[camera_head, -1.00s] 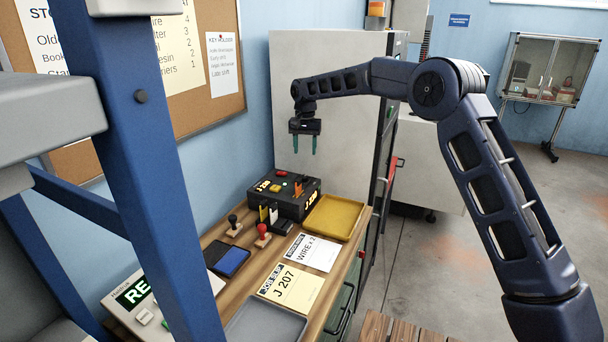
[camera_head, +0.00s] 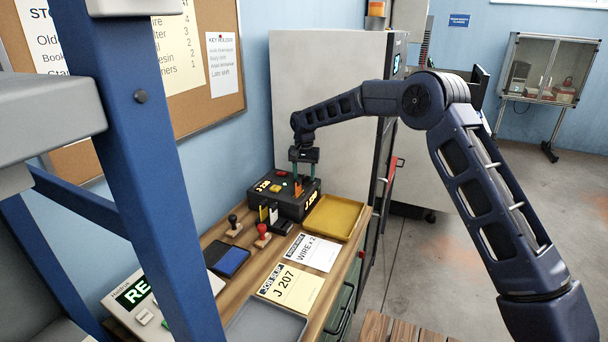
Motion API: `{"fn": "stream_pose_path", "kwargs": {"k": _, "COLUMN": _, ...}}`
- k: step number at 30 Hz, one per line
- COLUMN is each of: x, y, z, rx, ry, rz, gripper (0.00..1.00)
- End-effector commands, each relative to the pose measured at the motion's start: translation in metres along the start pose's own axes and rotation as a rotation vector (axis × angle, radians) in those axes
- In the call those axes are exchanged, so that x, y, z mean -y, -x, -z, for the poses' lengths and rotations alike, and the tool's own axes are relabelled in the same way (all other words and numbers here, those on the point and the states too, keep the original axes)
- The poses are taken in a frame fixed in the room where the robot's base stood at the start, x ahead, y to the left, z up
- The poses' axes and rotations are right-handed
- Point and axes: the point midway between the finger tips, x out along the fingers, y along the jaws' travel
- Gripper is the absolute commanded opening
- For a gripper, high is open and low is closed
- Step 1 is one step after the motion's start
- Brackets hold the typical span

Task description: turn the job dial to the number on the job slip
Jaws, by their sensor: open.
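The job slip (camera_head: 291,288) lies on the bench and reads J 207. The black dial box (camera_head: 290,208) stands at the back of the bench against the wall side. Its lit display (camera_head: 264,186) appears to read J 230, in small digits. An orange dial pointer (camera_head: 299,189) rises from the box top. My gripper (camera_head: 303,178) is open and points down over the box top, with its green fingers around or right beside the orange pointer. Contact cannot be told. The fingers partly cover the pointer and the box's right top area.
A yellow tray (camera_head: 331,219) sits right of the box. A wire slip (camera_head: 313,252), a red-handled stamp (camera_head: 262,236), a dark-handled stamp (camera_head: 234,226) and a blue ink pad (camera_head: 229,260) lie in front. A tall grey cabinet (camera_head: 325,100) stands behind.

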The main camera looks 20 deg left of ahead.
Motion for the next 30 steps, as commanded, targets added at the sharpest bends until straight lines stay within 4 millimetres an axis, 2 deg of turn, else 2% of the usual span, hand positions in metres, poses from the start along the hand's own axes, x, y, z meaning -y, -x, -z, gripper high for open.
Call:
{"fn": "stream_pose_path", "kwargs": {"k": 8, "x": 0.0000, "y": -0.0005, "z": 0.0000, "rx": 0.000, "ry": 0.000, "rz": 0.000, "gripper": 0.48}}
{"fn": "stream_pose_path", "kwargs": {"k": 12, "x": 0.0000, "y": -0.0004, "z": 0.0000, "rx": 0.000, "ry": 0.000, "rz": 0.000, "gripper": 0.21}}
{"fn": "stream_pose_path", "kwargs": {"k": 15, "x": -0.0001, "y": -0.0003, "z": 0.0000, "rx": 0.000, "ry": 0.000, "rz": 0.000, "gripper": 0.06}}
{"fn": "stream_pose_path", "kwargs": {"k": 23, "x": -0.0003, "y": -0.0002, "z": 0.0002, "rx": 0.000, "ry": 0.023, "rz": 0.000, "gripper": 0.06}}
{"fn": "stream_pose_path", "kwargs": {"k": 30, "x": -0.0005, "y": -0.0001, "z": 0.0004, "rx": -0.001, "ry": 0.139, "rz": -0.001, "gripper": 0.06}}
